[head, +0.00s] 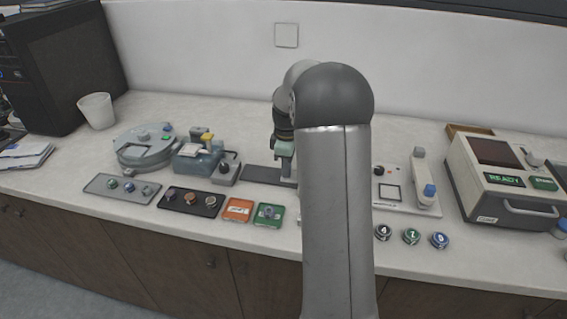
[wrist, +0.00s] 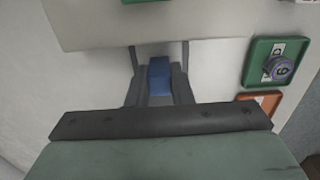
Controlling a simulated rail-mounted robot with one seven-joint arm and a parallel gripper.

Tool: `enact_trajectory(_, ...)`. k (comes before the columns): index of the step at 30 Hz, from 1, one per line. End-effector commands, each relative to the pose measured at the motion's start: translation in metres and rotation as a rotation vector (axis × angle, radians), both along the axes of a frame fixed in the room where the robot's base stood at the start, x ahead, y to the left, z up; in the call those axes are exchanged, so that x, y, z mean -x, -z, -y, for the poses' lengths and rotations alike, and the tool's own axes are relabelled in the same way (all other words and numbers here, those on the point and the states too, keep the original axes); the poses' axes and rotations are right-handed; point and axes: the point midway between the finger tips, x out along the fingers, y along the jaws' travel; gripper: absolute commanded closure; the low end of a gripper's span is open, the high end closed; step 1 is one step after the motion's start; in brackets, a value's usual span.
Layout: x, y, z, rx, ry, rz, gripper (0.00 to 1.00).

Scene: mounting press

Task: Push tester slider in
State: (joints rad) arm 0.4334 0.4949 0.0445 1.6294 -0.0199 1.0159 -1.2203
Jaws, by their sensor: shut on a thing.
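In the wrist view, my gripper (wrist: 160,92) has its two dark fingers on either side of a small blue block (wrist: 159,76). It is shut on this block, which looks like the slider's handle. A pale, flat-topped body (wrist: 145,20), perhaps the tester, lies just beyond the fingertips. How far the slider stands out cannot be told. In the head view, my own arm hides my gripper and the blue block. A white panel (head: 389,192) with a square outline shows partly to the right of my arm.
A green tray (head: 268,222) with a round sample and an orange tray (head: 238,209) lie left of my arm. They also show at right in the wrist view. Several round samples lie near the front edge at right. The READY machine (head: 480,200) stands farther right.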

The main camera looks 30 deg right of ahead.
Motion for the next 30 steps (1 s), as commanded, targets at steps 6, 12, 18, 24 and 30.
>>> enact_trajectory(6, 0.003, 0.0, 0.004, 0.005, 0.001, -0.006, 1.0)
enact_trajectory(12, 0.004, 0.0, 0.005, 0.006, 0.002, -0.007, 0.58)
enact_trajectory(18, 0.003, 0.0, 0.003, 0.004, 0.001, -0.005, 0.58)
enact_trajectory(24, 0.002, -0.013, 0.003, 0.005, 0.001, 0.0, 0.58)
enact_trajectory(30, 0.001, -0.054, 0.003, 0.006, 0.001, 0.001, 0.58)
